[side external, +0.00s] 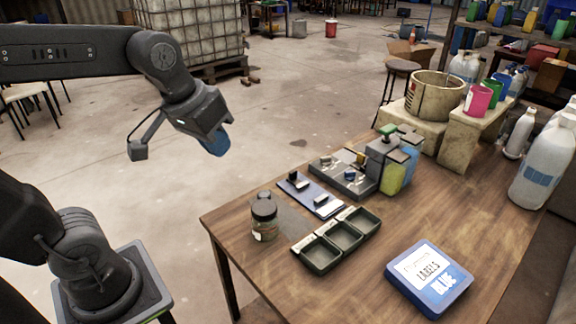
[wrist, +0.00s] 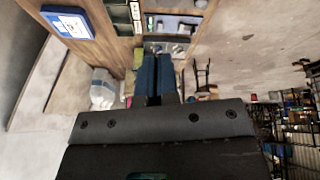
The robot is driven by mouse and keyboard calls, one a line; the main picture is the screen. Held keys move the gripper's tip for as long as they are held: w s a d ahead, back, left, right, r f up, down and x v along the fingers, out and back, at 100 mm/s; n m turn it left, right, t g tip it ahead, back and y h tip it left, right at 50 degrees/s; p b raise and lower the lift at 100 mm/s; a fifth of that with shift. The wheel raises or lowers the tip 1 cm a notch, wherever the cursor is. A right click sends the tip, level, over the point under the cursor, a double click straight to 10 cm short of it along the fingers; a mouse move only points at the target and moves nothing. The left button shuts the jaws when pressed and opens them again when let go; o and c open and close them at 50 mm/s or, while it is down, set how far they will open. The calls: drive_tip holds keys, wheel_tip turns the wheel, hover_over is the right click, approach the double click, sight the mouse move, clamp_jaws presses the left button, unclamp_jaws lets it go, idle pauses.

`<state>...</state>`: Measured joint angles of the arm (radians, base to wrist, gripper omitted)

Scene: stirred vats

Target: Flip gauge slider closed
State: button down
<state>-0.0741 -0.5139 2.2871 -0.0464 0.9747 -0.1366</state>
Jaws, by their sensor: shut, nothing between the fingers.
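My gripper (side external: 214,142) has blue fingers and hangs in the air left of the wooden table, well apart from everything on it. In the wrist view the fingers (wrist: 156,78) are together with nothing between them. I cannot tell which of these carries the gauge slider, or whether the slider is open or closed.
A round vat (side external: 435,96) and white jugs stand farther back. The floor beneath my gripper is clear.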

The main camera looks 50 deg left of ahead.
drive_tip(key=w+a+f+n+g+h, duration=0.15)
drive_tip(key=w+a+n, duration=0.3)
drive_tip(key=w, duration=0.45)
drive_tip(key=w+a+f+n+g, duration=0.15)
drive_tip(key=w+a+n, duration=0.3)
drive_tip(key=w, duration=0.55)
drive_tip(key=w+a+f+n+h, duration=0.1)
drive_tip(key=w+a+f+n, duration=0.2)
drive_tip(key=a+f, duration=0.3)
drive_tip(key=w+a+f+n+g+h, duration=0.1)
drive_tip(key=w+a+f+n+h, duration=0.1)
drive_tip(key=w+a+f, duration=0.3)
drive_tip(key=shift+w+a+f+n+g, duration=0.3)
drive_tip(key=shift+a+f+n, duration=0.4)
drive_tip(key=shift+a, duration=0.55)
approach(297, 179)
drive_tip(key=s+a+f, duration=0.1)
drive_tip(key=a+f, duration=0.3)
drive_tip(key=shift+s+d+f, duration=0.1)
drive_tip(key=shift+d+f, duration=0.1)
drive_tip(key=shift+d, duration=1.9)
